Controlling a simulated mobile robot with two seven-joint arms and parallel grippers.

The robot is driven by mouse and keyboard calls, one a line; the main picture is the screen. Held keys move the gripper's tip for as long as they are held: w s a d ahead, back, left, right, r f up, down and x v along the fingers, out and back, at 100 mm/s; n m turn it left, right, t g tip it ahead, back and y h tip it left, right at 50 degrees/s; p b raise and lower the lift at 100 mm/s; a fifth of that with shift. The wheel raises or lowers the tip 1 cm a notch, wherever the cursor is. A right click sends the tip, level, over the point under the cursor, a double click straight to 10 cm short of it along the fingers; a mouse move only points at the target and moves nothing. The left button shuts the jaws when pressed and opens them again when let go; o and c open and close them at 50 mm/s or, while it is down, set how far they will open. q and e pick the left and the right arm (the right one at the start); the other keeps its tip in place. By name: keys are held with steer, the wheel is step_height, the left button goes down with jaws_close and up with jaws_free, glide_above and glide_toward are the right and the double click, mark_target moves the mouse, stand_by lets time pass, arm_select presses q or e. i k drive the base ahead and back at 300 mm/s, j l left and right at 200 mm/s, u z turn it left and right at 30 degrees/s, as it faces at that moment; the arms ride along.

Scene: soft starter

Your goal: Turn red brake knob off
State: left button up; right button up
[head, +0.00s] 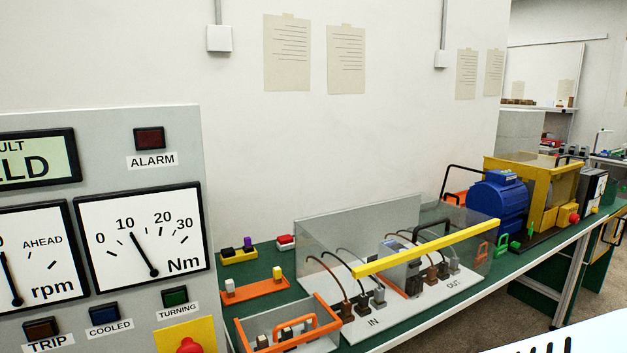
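A small red knob (574,218) shows at the lower right of the yellow machine housing (508,172), far along the bench at right. It is too small to tell which way it is turned. A blue motor (498,205) stands just left of the housing. Another red knob or button (190,346) sits on a yellow plate on the grey panel, cut off by the bottom edge. I cannot read a brake label on either. Neither gripper is in view.
The grey meter panel (183,121) fills the near left; its Nm needle points a little past 10. Floor (495,312) shows in front of the bench.

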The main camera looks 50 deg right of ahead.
mark_target(574, 218)
steer(key=z, duration=2.8)
steer(key=i+l+z, duration=0.45)
steer(key=i+z, duration=0.15)
steer(key=i, duration=0.25)
steer(key=i+l+z, duration=0.1)
steer(key=i+z, duration=0.35)
steer(key=i, duration=1.35)
steer(key=i+u, duration=0.15)
steer(key=i, duration=0.3)
steer(key=i+l+u, duration=0.15)
steer(key=i, duration=0.25)
steer(key=i+l+u, duration=0.1)
steer(key=i, duration=0.35)
